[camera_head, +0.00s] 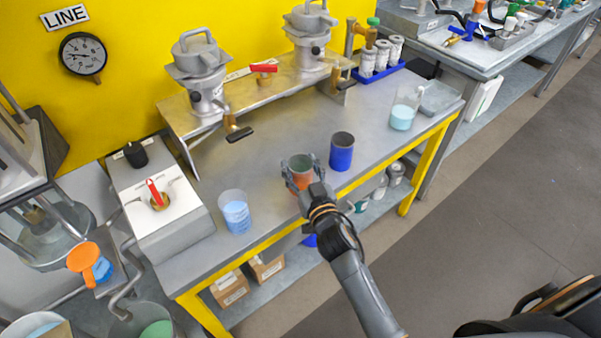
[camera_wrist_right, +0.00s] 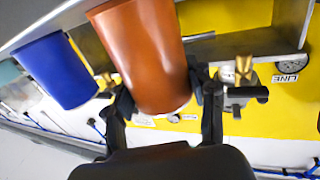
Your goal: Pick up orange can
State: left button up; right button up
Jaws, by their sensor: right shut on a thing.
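The orange can (camera_head: 301,177) is on the grey bench near its front edge in the head view, between the fingers of my right gripper (camera_head: 302,178). In the right wrist view the orange can (camera_wrist_right: 147,55) fills the middle, with the right gripper's (camera_wrist_right: 162,108) dark fingers against both sides of it. The right gripper is shut on it. I cannot tell whether the can touches the bench or is slightly raised. My left gripper is not in view.
A blue can (camera_head: 342,152) stands right of the orange can and also shows in the wrist view (camera_wrist_right: 57,70). A beaker of blue liquid (camera_head: 235,212) stands to the left, another beaker (camera_head: 403,110) at the right. A metal rack with agitators (camera_head: 250,85) stands behind.

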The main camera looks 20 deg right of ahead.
jog(key=shift+r, duration=0.1)
jog(key=shift+r, duration=0.65)
jog(key=shift+s+d+r, duration=0.5)
jog(key=shift+s+r, duration=5.15)
jog(key=shift+s, duration=1.2)
jog(key=s+f, duration=0.4)
jog(key=s, duration=0.3)
jog(key=shift+d+f+h, duration=0.15)
jog(key=shift+d+h, duration=0.15)
jog(key=shift+d, duration=0.1)
